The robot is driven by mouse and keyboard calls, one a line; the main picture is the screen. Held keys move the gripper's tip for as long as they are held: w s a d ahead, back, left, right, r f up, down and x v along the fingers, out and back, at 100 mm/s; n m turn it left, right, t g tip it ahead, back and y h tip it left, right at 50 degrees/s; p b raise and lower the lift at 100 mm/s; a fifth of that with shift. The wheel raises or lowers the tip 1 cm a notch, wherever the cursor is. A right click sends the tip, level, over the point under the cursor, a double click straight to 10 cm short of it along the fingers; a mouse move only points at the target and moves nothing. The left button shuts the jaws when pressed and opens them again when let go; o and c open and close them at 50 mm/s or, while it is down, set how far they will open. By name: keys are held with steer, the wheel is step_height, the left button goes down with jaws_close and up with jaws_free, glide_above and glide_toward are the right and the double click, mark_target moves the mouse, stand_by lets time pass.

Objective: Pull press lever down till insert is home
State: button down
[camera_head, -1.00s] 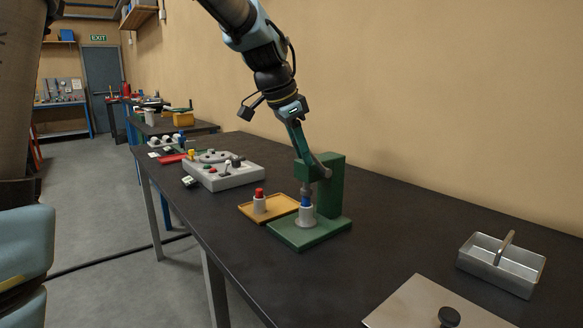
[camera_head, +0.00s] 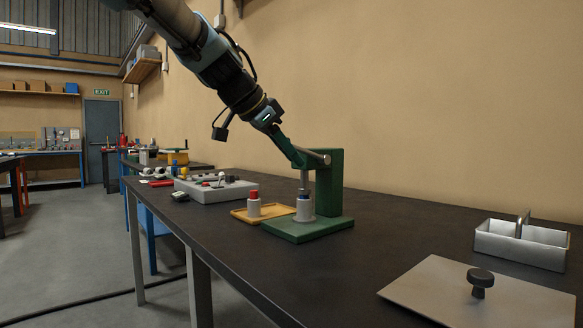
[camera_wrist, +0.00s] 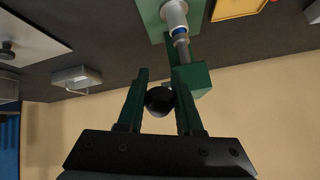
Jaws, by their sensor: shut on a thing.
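The green press (camera_head: 329,185) stands on the black bench, its base flat on the top. Its ram rod (camera_head: 304,181) reaches down onto the blue insert (camera_head: 304,196), which shows only as a thin band at the top of the white cylindrical holder (camera_head: 304,210). The insert and holder also show in the wrist view (camera_wrist: 180,32). My gripper (camera_head: 296,158) comes down from upper left to the press's lever (camera_head: 319,157). In the wrist view its green fingers (camera_wrist: 160,80) are shut on the lever's dark round knob (camera_wrist: 159,101). Part of the lever is hidden.
A metal bin (camera_head: 521,244) and a flat plate with a black knob (camera_head: 480,282) lie to the right.

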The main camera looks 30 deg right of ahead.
steer(key=shift+s+f+b, duration=0.15)
steer(key=shift+f+b, duration=1.05)
steer(key=shift+f, duration=0.15)
steer(key=shift+s+d+r, duration=0.1)
stand_by(0.6)
steer(key=c, duration=0.9)
jaws_free()
steer(key=shift+d, duration=0.1)
steer(key=o, duration=0.3)
steer(key=v, duration=1.1)
steer(key=shift+w, duration=0.2)
